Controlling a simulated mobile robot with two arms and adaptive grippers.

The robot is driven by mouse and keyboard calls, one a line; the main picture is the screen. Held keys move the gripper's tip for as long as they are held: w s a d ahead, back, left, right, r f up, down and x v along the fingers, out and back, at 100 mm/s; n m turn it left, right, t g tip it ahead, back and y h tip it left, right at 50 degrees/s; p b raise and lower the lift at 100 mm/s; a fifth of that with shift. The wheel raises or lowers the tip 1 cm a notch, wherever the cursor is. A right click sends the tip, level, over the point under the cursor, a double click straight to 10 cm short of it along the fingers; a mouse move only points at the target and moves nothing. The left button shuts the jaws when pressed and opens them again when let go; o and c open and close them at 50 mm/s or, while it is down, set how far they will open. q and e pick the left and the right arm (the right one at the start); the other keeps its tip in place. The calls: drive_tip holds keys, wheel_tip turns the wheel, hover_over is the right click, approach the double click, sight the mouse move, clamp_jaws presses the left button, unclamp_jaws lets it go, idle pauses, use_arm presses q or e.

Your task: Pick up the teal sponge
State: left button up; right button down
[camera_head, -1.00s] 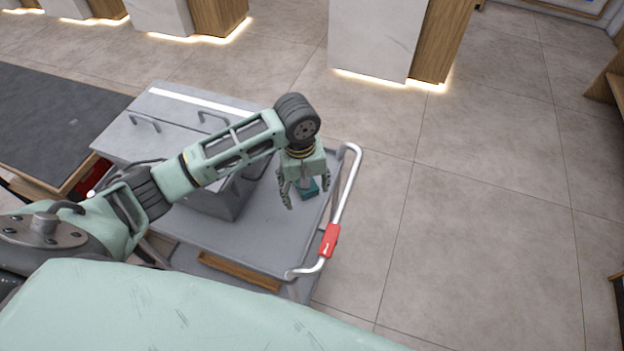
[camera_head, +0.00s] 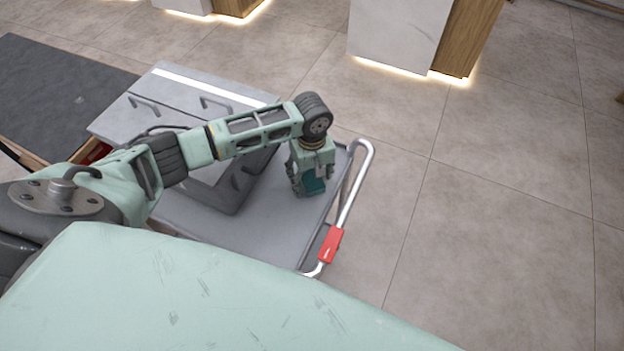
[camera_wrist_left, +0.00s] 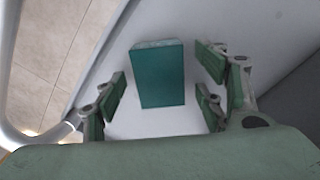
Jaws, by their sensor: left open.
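The teal sponge (camera_head: 314,183) is a small block on the grey trolley top (camera_head: 262,222), near the trolley's handle end. My left gripper (camera_head: 312,186) points down over it, with fingers on either side, and hides part of it. In the left wrist view the sponge (camera_wrist_left: 160,76) lies between the open fingers of my left gripper (camera_wrist_left: 162,98). Gaps show between the sponge and the finger pads on both sides. My right gripper is in neither view.
A grey metal box with handles (camera_head: 150,103) stands on the trolley to the left of the gripper. The trolley's bent rail (camera_head: 350,205) with a red grip (camera_head: 330,245) runs close on the right. Open tiled floor (camera_head: 480,220) lies beyond it.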

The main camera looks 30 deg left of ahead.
use_arm(q)
drive_tip(key=c, duration=1)
drive_tip(key=shift+o, duration=0.2)
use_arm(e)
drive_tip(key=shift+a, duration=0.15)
use_arm(q)
drive_tip(key=shift+r, duration=0.15)
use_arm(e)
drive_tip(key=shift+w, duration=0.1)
